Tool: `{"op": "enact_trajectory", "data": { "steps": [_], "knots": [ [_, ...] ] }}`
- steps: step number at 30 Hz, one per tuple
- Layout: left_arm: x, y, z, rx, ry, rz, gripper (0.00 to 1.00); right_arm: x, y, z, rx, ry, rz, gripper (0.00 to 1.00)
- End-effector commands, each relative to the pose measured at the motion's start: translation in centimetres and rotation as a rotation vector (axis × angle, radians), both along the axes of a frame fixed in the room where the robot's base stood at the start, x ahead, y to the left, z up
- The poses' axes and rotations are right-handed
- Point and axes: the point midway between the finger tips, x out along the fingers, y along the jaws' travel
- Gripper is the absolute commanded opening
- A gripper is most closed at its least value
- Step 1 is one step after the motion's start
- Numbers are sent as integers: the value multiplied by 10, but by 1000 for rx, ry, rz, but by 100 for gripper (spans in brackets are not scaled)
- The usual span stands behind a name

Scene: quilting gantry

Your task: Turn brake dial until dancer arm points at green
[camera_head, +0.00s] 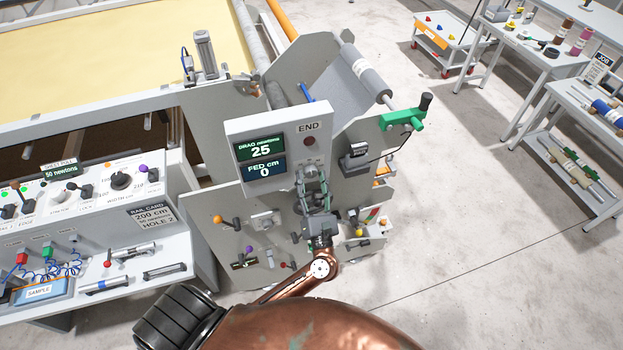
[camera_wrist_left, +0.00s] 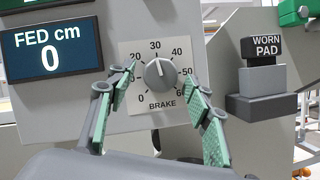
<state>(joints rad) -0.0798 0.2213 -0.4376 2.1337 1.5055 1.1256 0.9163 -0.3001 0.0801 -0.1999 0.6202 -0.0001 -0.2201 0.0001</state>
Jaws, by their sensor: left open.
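The brake dial (camera_wrist_left: 160,74) is a grey knob on a white plate marked 0 to 60, and its pointer line stands near 30. My left gripper (camera_wrist_left: 159,76) is open, with one green-padded finger on each side of the dial. I cannot tell whether the pads touch the knob. In the head view my left gripper (camera_head: 312,172) is in front of the panel below the END sign and hides the dial. A small coloured scale (camera_head: 371,214) shows right of my wrist, partly hidden; I cannot make out the dancer arm. My right gripper is out of view.
The drag display (camera_head: 260,149) reads 25 newtons, and the fed display (camera_head: 265,169) reads 0. A block labelled WORN PAD (camera_wrist_left: 264,48) juts out right of the dial. A green crank (camera_head: 403,119) sticks out at the right. Open floor lies beyond it.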

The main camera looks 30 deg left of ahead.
Motion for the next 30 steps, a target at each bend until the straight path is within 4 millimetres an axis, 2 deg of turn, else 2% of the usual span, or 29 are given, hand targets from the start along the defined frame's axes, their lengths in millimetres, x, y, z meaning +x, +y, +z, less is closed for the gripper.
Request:
{"op": "enact_trajectory", "data": {
  "steps": [5, 23, 30],
  "knots": [
    [0, 0, 0, 1, 1, 0, 47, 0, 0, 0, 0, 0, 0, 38],
    [0, 0, -1, 1, 1, 0, 6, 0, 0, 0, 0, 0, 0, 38],
    [-1, 0, 1, 15, 20, 1, 5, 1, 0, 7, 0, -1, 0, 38]
  ]
}}
